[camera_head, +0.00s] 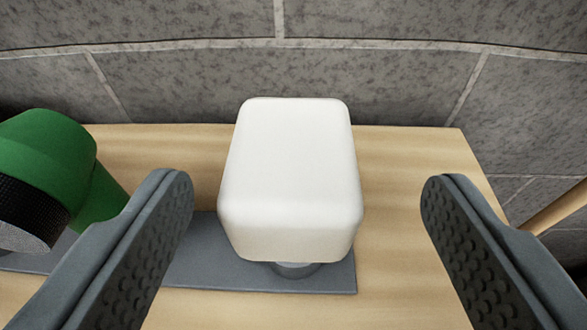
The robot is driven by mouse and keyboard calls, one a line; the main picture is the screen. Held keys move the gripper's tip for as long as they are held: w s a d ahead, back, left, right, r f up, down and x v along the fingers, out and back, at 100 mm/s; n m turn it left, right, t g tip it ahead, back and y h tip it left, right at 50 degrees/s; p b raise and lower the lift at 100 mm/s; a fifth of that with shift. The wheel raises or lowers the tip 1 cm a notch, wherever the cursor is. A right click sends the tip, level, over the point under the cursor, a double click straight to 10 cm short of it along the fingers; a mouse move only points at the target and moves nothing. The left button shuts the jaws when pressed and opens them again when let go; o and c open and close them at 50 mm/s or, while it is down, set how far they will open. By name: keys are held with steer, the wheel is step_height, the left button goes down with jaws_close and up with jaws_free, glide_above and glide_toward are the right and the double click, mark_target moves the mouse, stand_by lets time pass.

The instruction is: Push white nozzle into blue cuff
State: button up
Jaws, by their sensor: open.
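A white rounded block (292,170), which may be the white nozzle, stands in the middle of the view above a grey strip. A short grey round piece (294,269) shows under its near side. My gripper (308,198) is open, with one dark finger to the left of the white block and one to the right. Gaps show between the block and both fingers. No blue cuff is visible in this view.
A green rounded part (48,160) with a black ribbed band (28,220) is at the left, close to my left finger. The grey strip (200,270) lies on a light wooden table (400,160). Grey tiles lie beyond the table's far edge. A wooden bar (558,207) shows at the right.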

mark_target(290, 181)
steer(key=shift+a+x, duration=0.15)
steer(key=shift+x, duration=1.1)
steer(key=shift+a+x, duration=0.15)
steer(key=shift+x, duration=1.05)
steer(key=shift+r, duration=0.1)
steer(key=c, duration=1.1)
